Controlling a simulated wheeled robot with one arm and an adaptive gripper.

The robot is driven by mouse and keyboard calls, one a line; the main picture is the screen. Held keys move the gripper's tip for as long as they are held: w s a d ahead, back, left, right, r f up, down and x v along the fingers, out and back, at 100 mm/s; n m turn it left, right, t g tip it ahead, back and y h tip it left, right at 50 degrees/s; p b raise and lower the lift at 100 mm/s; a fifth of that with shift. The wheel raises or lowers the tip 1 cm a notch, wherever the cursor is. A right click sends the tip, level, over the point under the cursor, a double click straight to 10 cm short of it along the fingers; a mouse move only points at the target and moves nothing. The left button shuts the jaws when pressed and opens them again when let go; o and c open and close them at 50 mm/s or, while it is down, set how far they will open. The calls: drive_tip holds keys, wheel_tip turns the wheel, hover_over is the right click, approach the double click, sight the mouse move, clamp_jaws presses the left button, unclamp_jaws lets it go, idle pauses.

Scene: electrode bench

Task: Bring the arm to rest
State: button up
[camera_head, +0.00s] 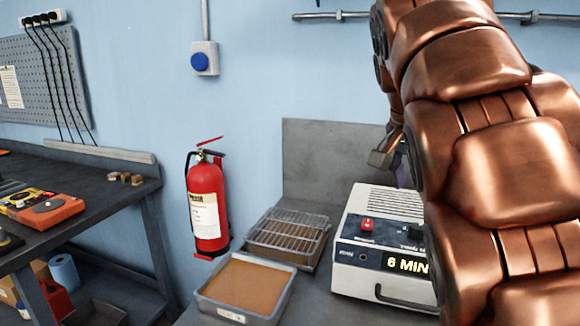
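My copper-coloured arm fills the right side of the head view, raised in front of the wall and the bench. A small part of my gripper (385,150) shows at the arm's left edge, above the white machine. The rest of it is hidden behind the arm, so I cannot tell whether it is open or shut, or whether it holds anything.
A white machine (382,203) marked "6 MIN" stands on the bench, partly hidden by my arm. Left of it are a wire rack (290,232) and a brown-filled tray (210,293). A red extinguisher (206,205) hangs on the wall. A dark workbench (105,185) stands left.

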drive_tip(key=s+a+f+n+g+y+p, duration=0.1)
drive_tip(key=s+a+f+n+p, duration=0.1)
drive_tip(key=s+f, duration=0.4)
drive_tip(key=s+a+f+n+g+y+p, duration=0.1)
drive_tip(key=s+f+n+p, duration=0.3)
drive_tip(key=s, duration=0.9)
drive_tip(key=s+a+f+n+g+y+p, duration=0.1)
drive_tip(key=s+a+f+n+g+p, duration=0.1)
drive_tip(key=s+f, duration=0.7)
drive_tip(key=shift+s+a+f+n+y+p, duration=0.35)
drive_tip(key=shift+a+f+n+p, duration=0.35)
drive_tip(key=shift+n, duration=0.5)
drive_tip(key=shift+r, duration=0.1)
